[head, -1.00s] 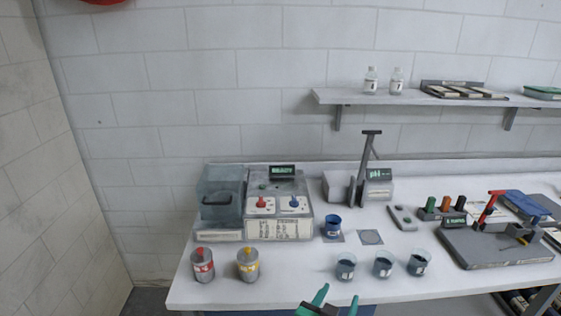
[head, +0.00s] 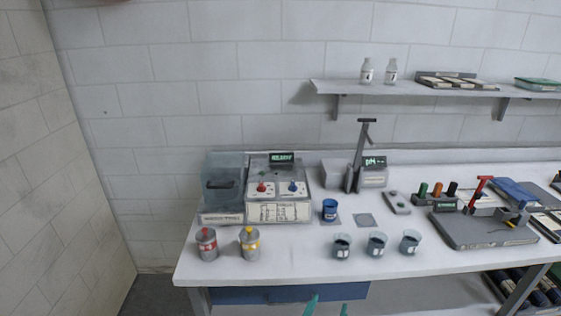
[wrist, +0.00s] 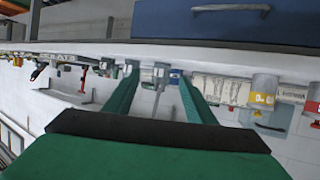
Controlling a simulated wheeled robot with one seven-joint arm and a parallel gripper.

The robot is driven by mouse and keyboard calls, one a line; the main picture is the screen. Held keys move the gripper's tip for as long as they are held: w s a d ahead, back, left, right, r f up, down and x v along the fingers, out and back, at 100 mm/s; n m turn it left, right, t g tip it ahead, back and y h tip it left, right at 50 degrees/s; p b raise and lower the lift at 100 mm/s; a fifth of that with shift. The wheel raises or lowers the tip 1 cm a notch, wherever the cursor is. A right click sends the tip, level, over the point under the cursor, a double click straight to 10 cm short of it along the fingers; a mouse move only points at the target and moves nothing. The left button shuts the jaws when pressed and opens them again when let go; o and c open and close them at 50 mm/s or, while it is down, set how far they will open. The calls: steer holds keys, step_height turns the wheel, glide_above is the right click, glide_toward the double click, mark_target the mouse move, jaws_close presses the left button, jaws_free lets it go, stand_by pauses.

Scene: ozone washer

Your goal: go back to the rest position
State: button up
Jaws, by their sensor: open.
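My gripper (head: 328,308) shows only as two green fingertips at the bottom edge of the head view, in front of the bench. In the wrist view my gripper (wrist: 153,82) has its two green fingers spread apart, with nothing held between them. The white bench (head: 240,262) stands ahead, and its blue drawer (head: 290,294) is just beyond the fingertips. The wrist view is turned over, with the drawer (wrist: 215,22) at the top.
On the bench are a washer (head: 280,190), red and yellow cans (head: 207,245), a blue cup (head: 329,210), beakers (head: 376,245), a pH meter (head: 374,172) and a grey board (head: 480,230). A wall shelf (head: 430,88) holds bottles.

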steer(key=s+a+f+n+t+y, duration=0.1)
steer(key=s+a+f+n+y, duration=0.1)
steer(key=s+a+f, duration=0.35)
steer(key=s+a+f+n+y, duration=0.1)
steer(key=s+a+f, duration=0.2)
steer(key=s+f, duration=0.5)
steer(key=s+a+r+t+y, duration=0.1)
steer(key=s+r, duration=0.1)
steer(key=s, duration=0.8)
steer(key=s+a+r+n+y, duration=0.1)
steer(key=s+a+r, duration=0.1)
steer(key=s, duration=0.8)
steer(key=shift+a+t, duration=0.2)
steer(key=shift+t, duration=0.2)
